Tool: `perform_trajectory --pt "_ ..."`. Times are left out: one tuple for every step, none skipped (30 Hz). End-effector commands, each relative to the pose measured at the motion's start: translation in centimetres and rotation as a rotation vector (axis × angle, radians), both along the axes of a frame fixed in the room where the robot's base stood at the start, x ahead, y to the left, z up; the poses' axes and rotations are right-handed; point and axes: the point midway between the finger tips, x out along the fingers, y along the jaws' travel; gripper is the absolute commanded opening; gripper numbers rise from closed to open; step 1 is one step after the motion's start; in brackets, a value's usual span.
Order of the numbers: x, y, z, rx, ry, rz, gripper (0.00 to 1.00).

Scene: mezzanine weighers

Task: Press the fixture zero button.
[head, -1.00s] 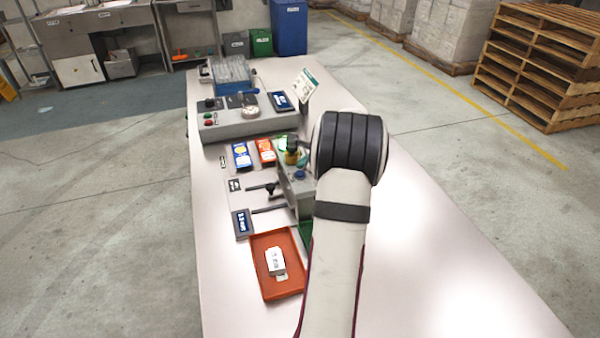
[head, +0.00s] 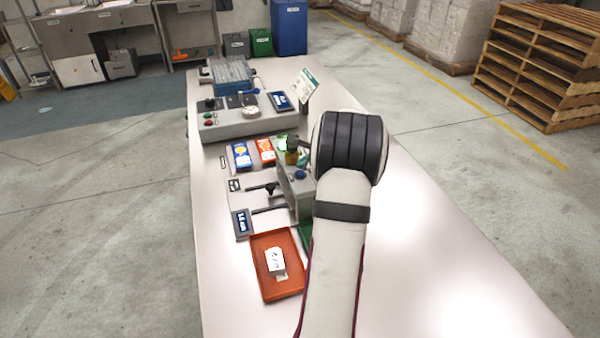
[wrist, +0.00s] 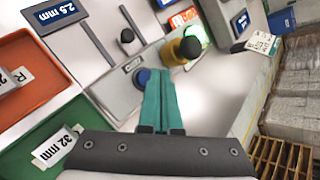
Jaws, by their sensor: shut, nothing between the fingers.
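A blue round button (head: 300,174) sits on top of the grey fixture block (head: 294,190), and I take it as the zero button. In the wrist view the blue button (wrist: 143,76) shows just left of my fingertips. My gripper (wrist: 159,75) has teal fingers, shut and empty, reaching down over the block beside the button. I cannot tell whether the tips touch it. In the head view my wrist and arm hide most of the gripper. A display (wrist: 56,12) at the end of a dark bar reads 2.5 mm in the wrist view.
A yellow-and-black knob (wrist: 186,50) stands close right of the fingers. A grey console (head: 235,126) is behind. The bench's right side is clear.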

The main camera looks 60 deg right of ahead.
Motion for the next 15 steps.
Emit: perform_trajectory --pt "0.00 0.00 0.00 0.000 0.000 0.000 0.00" --pt "0.00 0.00 0.00 0.000 0.000 0.000 0.00" --pt "0.00 0.00 0.00 0.000 0.000 0.000 0.00" --pt "0.00 0.00 -0.02 0.000 0.000 0.000 0.00" --pt "0.01 0.01 -0.07 0.000 0.000 0.000 0.00" --pt "0.00 0.01 -0.16 0.000 0.000 0.000 0.00" --pt "0.00 0.01 -0.26 0.001 0.000 0.000 0.00" --pt "0.01 0.01 -0.37 0.001 0.000 0.000 0.00" --pt "0.01 0.02 -0.54 0.001 0.000 0.000 0.00" --pt "0.01 0.02 -0.68 0.001 0.000 0.000 0.00" --pt "0.01 0.03 -0.78 0.001 0.000 0.000 0.00" --pt "0.01 0.02 -0.88 0.001 0.000 0.000 0.00" --pt "0.01 0.02 -0.89 0.001 0.000 0.000 0.00" --pt "0.01 0.01 -0.89 0.001 0.000 0.001 0.00" --pt "0.02 0.01 -0.88 0.000 0.000 0.000 0.00"
